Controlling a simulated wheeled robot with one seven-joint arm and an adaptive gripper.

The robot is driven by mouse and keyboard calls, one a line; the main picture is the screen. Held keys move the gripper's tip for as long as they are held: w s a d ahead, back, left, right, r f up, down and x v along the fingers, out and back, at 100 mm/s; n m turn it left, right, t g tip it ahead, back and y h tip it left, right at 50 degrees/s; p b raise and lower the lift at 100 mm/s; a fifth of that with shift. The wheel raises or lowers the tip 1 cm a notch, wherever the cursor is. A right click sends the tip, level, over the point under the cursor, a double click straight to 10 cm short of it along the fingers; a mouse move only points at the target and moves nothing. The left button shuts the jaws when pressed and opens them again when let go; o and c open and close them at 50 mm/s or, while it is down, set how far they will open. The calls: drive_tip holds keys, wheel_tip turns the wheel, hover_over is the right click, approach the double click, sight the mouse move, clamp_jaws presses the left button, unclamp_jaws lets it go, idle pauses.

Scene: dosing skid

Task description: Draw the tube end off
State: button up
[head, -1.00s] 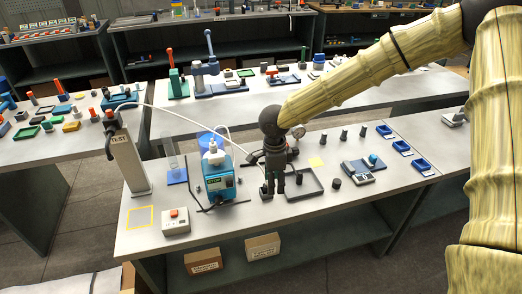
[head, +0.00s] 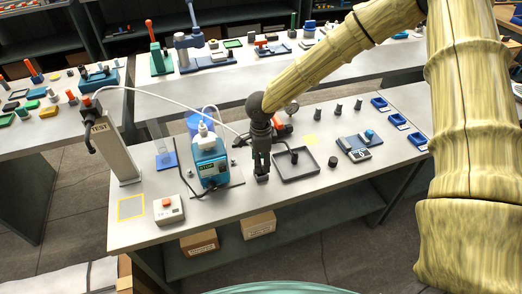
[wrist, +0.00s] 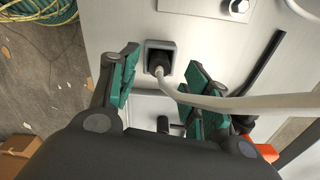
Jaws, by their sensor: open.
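The tube end (wrist: 159,64) is a dark plug seated in a small square grey socket (wrist: 168,47) in the wrist view. A pale tube (wrist: 235,102) bends from it toward the right. My gripper (wrist: 162,66) is open, with a green-padded finger on each side of the plug; I see no finger touching it. In the head view my gripper (head: 262,178) points down at the bench, left of the black tray, and hides the tube end and socket. The white tube (head: 165,93) shows there, arching from the TEST post (head: 114,150) toward my gripper.
A blue pump (head: 210,165) with a white-capped top stands left of my gripper. The black tray (head: 297,177) and an orange-red fitting with a gauge (head: 281,128) are close by on the right. A red-button box (head: 168,210) sits at the front left. The bench front is mostly clear.

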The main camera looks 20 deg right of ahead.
drive_tip(key=shift+f, duration=1.55)
drive_tip(key=shift+c, duration=0.2)
clamp_jaws()
